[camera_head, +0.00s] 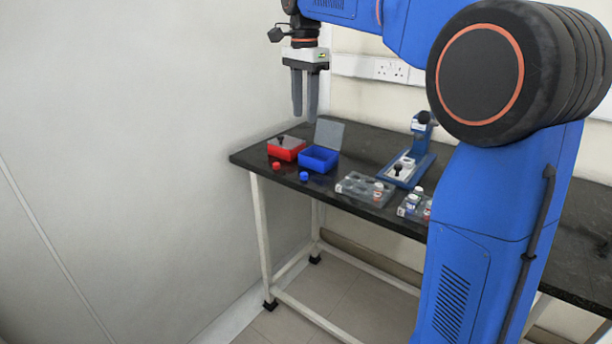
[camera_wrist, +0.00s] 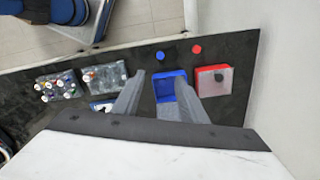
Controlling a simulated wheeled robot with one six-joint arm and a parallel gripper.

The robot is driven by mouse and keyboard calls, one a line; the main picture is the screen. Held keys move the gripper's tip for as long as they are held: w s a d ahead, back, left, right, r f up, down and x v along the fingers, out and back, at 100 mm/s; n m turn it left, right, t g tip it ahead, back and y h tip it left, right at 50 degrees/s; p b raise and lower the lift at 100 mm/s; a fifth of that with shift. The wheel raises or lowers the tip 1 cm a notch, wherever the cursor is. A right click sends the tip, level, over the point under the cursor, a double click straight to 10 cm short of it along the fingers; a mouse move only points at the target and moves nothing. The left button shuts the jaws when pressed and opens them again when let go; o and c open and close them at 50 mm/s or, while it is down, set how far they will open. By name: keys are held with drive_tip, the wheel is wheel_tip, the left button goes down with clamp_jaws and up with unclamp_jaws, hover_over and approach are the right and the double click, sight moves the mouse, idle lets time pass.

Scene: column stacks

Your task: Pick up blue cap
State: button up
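The small blue cap (camera_head: 304,176) lies on the dark table top near its front edge, just in front of the blue box. In the wrist view the blue cap (camera_wrist: 160,56) is beyond the blue box, clear of other things. My gripper (camera_head: 305,115) hangs pointing down above the table's left part, well above the cap and apart from it. In the wrist view my gripper (camera_wrist: 161,82) shows two grey fingers spread apart with nothing between them.
A red cap (camera_head: 276,165) lies left of the blue cap. An open blue box (camera_head: 318,160) and a red box (camera_head: 284,154) stand behind them. Clear trays with small bottles (camera_head: 364,188) and a blue device (camera_head: 408,168) stand to the right. A wall borders the table's left side.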

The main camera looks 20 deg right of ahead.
sight(304, 174)
wheel_tip(304, 174, down, 17)
drive_tip(key=shift+f, duration=0.15)
idle(0.7)
drive_tip(key=shift+c, duration=0.6)
clamp_jaws()
